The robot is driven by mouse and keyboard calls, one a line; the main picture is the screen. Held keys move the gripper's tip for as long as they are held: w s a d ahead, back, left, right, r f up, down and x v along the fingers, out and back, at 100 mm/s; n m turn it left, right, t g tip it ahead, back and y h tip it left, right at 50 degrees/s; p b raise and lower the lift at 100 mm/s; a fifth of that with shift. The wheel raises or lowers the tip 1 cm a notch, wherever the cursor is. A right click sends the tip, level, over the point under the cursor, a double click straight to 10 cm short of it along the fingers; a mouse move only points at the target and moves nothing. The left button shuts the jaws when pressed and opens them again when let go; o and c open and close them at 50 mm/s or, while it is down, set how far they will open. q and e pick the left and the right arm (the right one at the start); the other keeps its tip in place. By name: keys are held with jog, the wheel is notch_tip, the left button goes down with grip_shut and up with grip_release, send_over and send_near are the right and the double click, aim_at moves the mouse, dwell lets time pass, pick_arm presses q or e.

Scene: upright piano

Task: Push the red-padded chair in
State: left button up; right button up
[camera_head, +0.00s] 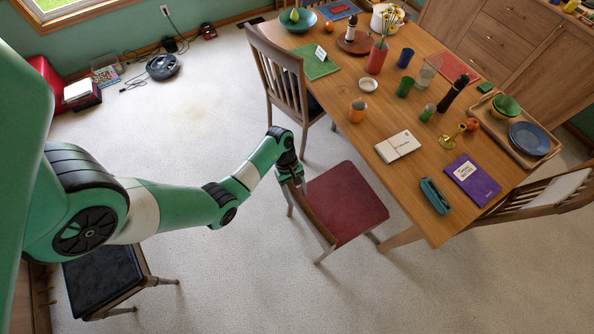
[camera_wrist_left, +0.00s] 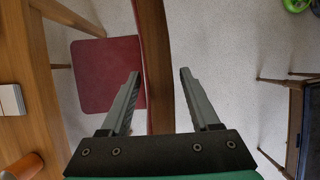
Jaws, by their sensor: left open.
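The red-padded chair (camera_head: 345,203) stands at the left side of the wooden table (camera_head: 440,220), its seat pointing toward the table and mostly out from under it. Its red seat (camera_wrist_left: 100,75) and wooden back (camera_wrist_left: 157,55) also show in the left wrist view. My left gripper (camera_head: 291,178) is at the top of the chair's back. In the left wrist view my left gripper (camera_wrist_left: 160,75) is open, with the back's top rail running between its two fingers. Gaps show on both sides, and contact is not clear. My right gripper is not in view.
A wooden chair (camera_head: 283,80) stands at the table's far left, and another (camera_head: 545,195) at its near right. A black-padded stool (camera_head: 103,280) is below my left arm. The tabletop holds a purple book (camera_head: 471,181), cups and dishes. Carpet between chair and table is clear.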

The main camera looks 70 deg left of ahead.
pick_arm(q)
jog(key=shift+x, duration=0.95)
grip_shut()
dwell(0.7)
